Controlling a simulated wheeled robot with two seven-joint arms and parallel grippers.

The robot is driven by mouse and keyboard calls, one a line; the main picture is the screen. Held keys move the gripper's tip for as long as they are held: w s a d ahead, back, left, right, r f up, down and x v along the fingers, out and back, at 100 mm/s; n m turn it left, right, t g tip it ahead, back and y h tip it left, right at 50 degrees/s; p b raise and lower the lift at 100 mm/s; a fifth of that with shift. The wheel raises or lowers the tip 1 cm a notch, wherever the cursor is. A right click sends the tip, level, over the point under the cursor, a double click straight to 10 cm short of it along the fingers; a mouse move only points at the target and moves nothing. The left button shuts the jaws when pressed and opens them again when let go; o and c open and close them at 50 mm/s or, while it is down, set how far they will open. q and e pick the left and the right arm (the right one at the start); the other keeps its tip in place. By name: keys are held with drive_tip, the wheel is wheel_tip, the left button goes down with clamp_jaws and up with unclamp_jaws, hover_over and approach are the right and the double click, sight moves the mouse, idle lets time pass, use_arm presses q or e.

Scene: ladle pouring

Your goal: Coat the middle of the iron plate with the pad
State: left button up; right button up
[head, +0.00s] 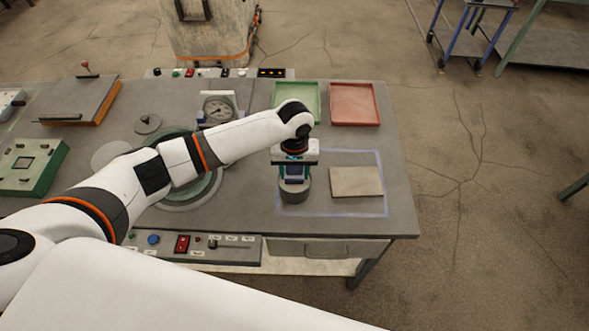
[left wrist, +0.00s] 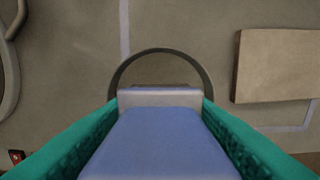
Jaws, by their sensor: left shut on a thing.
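My left gripper (head: 293,172) points down at the right part of the table, its teal fingers shut on the pad, a blue-grey block (left wrist: 160,140) with a paler end. The pad hangs over a round dark dish (head: 294,192), whose rim also shows in the left wrist view (left wrist: 203,71). I cannot tell whether the pad touches the inside of the dish. The iron plate, a flat beige-grey slab (head: 357,181), lies just right of the dish; it also shows at the right in the left wrist view (left wrist: 278,66). My right gripper is out of view.
A pale outline (head: 381,165) on the table frames the dish and plate. Behind it stand a green tray (head: 318,103) and a red tray (head: 354,103). A gauge (head: 217,109) and a round green-rimmed basin (head: 210,190) are to the left. A control panel (head: 190,247) runs along the front.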

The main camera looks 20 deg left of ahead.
use_arm(q)
drive_tip(key=shift+f, duration=0.5)
idle(0.6)
idle(0.8)
drive_tip(key=shift+s+f+p, duration=0.1)
drive_tip(key=shift+p, duration=0.25)
idle(0.7)
idle(0.5)
wheel_tip(320, 180, up, 7)
drive_tip(key=p, duration=0.8)
drive_tip(key=shift+p, duration=0.3)
idle(0.5)
